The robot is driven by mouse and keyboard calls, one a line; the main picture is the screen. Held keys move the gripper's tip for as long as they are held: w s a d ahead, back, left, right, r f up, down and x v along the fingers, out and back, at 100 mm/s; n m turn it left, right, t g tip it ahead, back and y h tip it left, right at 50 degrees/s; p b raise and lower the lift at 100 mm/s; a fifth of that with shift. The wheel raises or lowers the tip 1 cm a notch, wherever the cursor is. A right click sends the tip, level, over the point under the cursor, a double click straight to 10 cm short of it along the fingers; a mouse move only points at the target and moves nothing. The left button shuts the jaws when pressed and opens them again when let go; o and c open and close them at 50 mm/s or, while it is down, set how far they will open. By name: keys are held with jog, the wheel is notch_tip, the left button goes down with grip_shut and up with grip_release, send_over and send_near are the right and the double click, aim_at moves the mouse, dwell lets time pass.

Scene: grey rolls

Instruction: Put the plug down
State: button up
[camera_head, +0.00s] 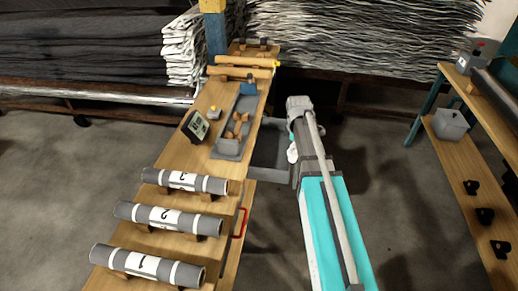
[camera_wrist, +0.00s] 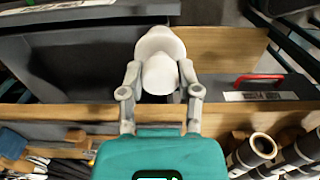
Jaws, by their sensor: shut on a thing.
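The plug (camera_wrist: 160,50) is a white, rounded piece in the wrist view. My gripper (camera_wrist: 160,82) is shut on it, with one grey finger on each side. In the head view the plug (camera_head: 292,153) is a small white shape beside the end of my arm, and my gripper (camera_head: 289,158) is mostly hidden there. They are just off the right side of the wooden bench (camera_head: 206,97), near a grey bin (camera_head: 268,148). The wrist view shows the dark grey bin (camera_wrist: 70,62) beneath and left of the plug. I cannot tell the plug's height.
Several grey numbered rolls (camera_head: 185,182) lie on wooden cradles on the bench. A small display (camera_head: 196,126) and a grey tray (camera_head: 229,148) with wooden pieces stand farther back. A red handle (camera_head: 240,222) juts from the bench side. Another bench (camera_head: 455,160) stands right, across open floor.

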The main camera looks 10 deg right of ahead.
jog(key=shift+w, duration=0.2)
jog(key=shift+w, duration=0.1)
jog(key=shift+w+a+f, duration=0.15)
jog(key=w+a+f+b, duration=0.6)
jog(key=w+f+b, duration=0.2)
jog(key=w+b, duration=0.1)
jog(key=shift+w+a+f, duration=0.25)
jog(key=shift+w+f, duration=0.05)
jog(key=shift+w, duration=0.55)
